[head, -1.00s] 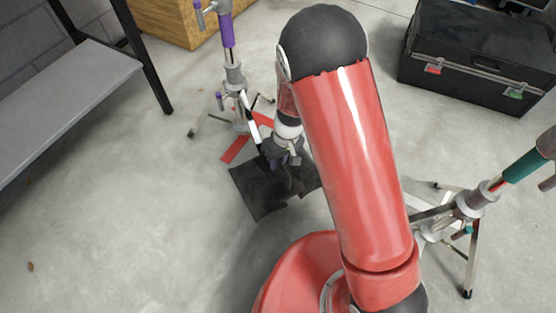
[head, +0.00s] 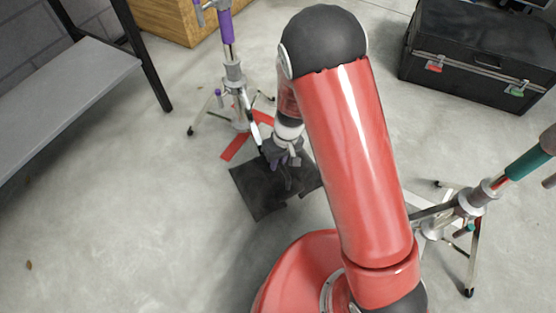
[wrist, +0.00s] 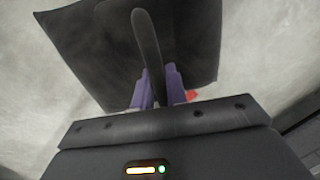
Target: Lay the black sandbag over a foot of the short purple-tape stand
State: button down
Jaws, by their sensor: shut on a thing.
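The black sandbag (head: 259,193) is a dark flat bag with a strap handle, seen below my gripper (head: 283,163) in the head view. In the wrist view the sandbag (wrist: 205,40) spreads out beyond the fingers, and its handle (wrist: 146,42) runs between them. My gripper (wrist: 158,88) is shut on that handle. The short purple-tape stand (head: 233,75) is upright just behind and left of the bag, with its splayed legs (head: 205,118) on the floor. Whether the bag touches the floor or a leg is unclear.
Red strips (head: 236,147) lie on the floor by the stand. A green-tape stand (head: 470,205) is at the right. A black case (head: 470,60) and a wooden box (head: 165,18) stand behind. A grey bench (head: 60,85) is at left.

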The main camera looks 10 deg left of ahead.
aim_at(277, 174)
jog(key=shift+w+f, duration=0.1)
jog(key=shift+f, duration=1.65)
jog(key=c, duration=1.4)
grip_release()
jog(key=shift+f+b, duration=0.1)
jog(key=shift+b, duration=0.2)
jog(key=shift+o, duration=0.4)
jog(key=shift+f, duration=0.15)
notch_tip(277, 174, up, 8)
jog(key=d+p, duration=0.1)
jog(key=p, duration=0.1)
jog(key=shift+w, duration=0.4)
jog(key=shift+d, duration=0.1)
